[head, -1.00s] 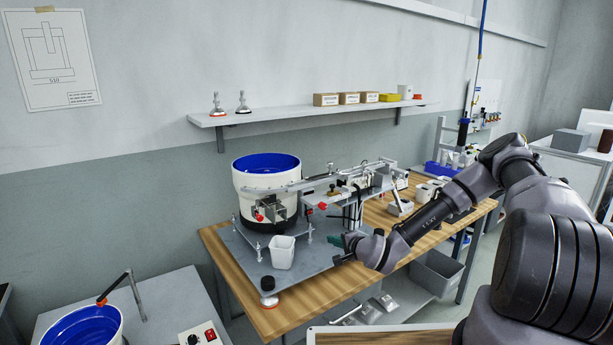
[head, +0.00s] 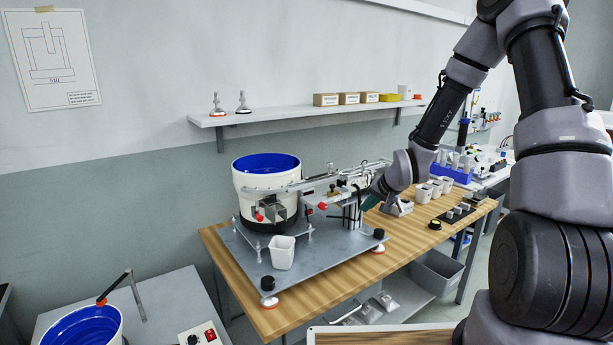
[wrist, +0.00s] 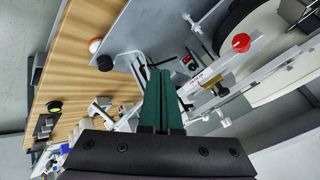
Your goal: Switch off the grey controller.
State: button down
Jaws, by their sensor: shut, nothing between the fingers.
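A grey box with a dark face and a small red switch (wrist: 188,63) shows in the wrist view, just right of my fingertips; it looks like the grey controller. Its switch position is too small to tell. In the head view I cannot make it out among the posts under the rail. My gripper (wrist: 160,75) has two green fingers, shut together and empty, pointing toward the feeder plate beside this box. In the head view my gripper (head: 368,203) is right of the posts, above the plate's right side. I cannot tell whether it touches anything.
The white feeder with a blue bowl (head: 266,190) stands on the grey plate (head: 250,262). A white cup (head: 282,252) stands in front. A pale control box (head: 193,338) with a red switch is at lower left. A yellow-black button (head: 435,225) is on the wooden table.

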jog(key=s+d+r+h, duration=0.1)
jog(key=s+d+r, duration=0.15)
jog(key=r, duration=0.45)
jog(key=s+d+r+h, duration=0.1)
jog(key=s+d+r, duration=0.1)
jog(key=s+r, duration=0.35)
jog(key=s+d+r+h, duration=0.1)
jog(key=s+d+r, duration=0.1)
jog(key=r, duration=0.6)
jog(key=s+r, duration=0.6)
jog(key=s, duration=0.3)
jog(key=s+r+y, duration=0.1)
jog(key=s+r, duration=0.4)
jog(key=s, duration=0.5)
jog(key=shift+s+a+r, duration=0.15)
jog(key=shift+r, duration=0.2)
